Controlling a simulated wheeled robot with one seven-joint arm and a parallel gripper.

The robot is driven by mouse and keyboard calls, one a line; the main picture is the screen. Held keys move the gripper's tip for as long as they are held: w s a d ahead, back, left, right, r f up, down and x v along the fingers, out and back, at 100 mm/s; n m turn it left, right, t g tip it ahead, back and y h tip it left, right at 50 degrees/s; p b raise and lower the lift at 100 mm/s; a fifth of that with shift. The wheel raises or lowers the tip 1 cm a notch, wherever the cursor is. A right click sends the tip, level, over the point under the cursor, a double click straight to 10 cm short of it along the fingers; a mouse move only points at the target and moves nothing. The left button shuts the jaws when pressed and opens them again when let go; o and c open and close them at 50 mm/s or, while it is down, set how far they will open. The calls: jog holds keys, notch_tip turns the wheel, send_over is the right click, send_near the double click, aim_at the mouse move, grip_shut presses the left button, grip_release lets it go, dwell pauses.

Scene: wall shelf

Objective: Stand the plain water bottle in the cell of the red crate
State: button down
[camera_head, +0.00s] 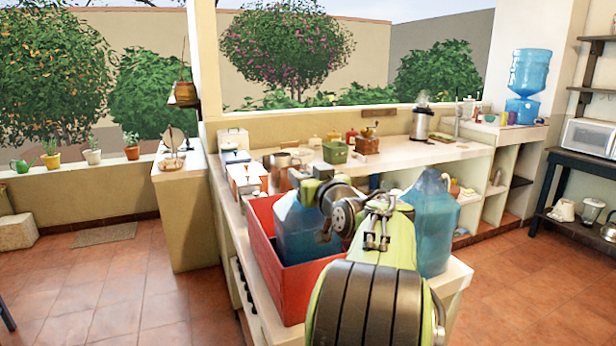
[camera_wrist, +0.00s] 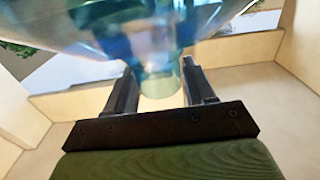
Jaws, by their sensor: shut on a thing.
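A clear blue water bottle (camera_head: 296,236) stands upright in the head view, its lower part inside the red crate (camera_head: 262,222). The crate's near wall hides the bottle's base, so I cannot tell whether it touches the crate floor. My gripper (camera_wrist: 160,78) is shut on a bottle's neck (camera_wrist: 159,88), with one finger on each side; the bottle body (camera_wrist: 150,30) fills the top of the wrist view. In the head view my arm reaches to the top of the bottle in the crate and hides its neck.
A second blue bottle (camera_head: 434,228) stands on the counter to the right of the crate, partly behind my arm. A white-and-orange box (camera_head: 247,180), a green container (camera_head: 335,152) and a blender (camera_head: 421,124) stand further back. A large blue dispenser bottle (camera_head: 528,73) stands far right.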

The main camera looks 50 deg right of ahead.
jog(key=shift+f+b, duration=1.15)
jog(key=shift+c, duration=1.5)
grip_release()
jog(key=b+v, duration=0.1)
jog(key=v, duration=1.4)
jog(key=shift+s+a, duration=0.2)
jog(key=shift+s, duration=0.15)
